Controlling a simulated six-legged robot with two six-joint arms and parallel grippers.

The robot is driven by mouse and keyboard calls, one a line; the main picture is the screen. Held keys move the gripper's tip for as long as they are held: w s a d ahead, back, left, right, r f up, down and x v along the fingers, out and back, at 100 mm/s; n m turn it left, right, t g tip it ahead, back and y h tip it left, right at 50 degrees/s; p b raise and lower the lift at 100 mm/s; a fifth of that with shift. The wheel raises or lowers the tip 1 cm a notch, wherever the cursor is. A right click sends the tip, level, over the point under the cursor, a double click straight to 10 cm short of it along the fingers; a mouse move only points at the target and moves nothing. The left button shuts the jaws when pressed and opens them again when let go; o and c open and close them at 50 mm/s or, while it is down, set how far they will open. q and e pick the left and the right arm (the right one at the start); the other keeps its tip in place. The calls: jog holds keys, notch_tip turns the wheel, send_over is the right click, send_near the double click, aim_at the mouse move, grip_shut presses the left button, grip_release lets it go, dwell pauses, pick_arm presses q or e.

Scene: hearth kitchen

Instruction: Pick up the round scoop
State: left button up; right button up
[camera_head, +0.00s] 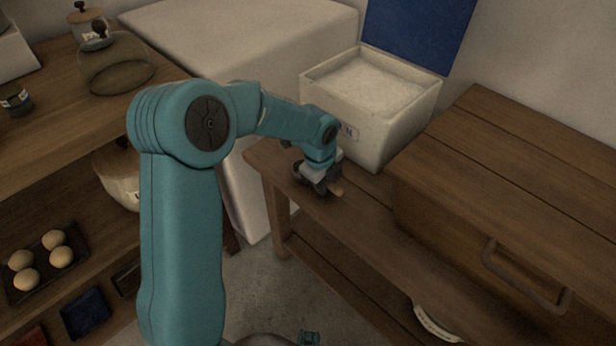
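My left gripper (322,187) points down at the wooden bench (345,215), just in front of the white box. A small dark rounded thing shows at the left of its fingers and a tan piece, like a wooden handle end, at their right. These look like parts of the round scoop (337,188), mostly hidden by the gripper. The fingers are small and dark here, and I cannot tell whether they are open or shut on it.
A white box (398,135) of white grains, its blue lid (420,35) raised, stands behind the gripper. A wooden chest (500,200) with a handle stands at the right.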

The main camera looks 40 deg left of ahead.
pick_arm(q)
grip_shut()
notch_tip(320, 180, up, 20)
jog(key=p, duration=0.6)
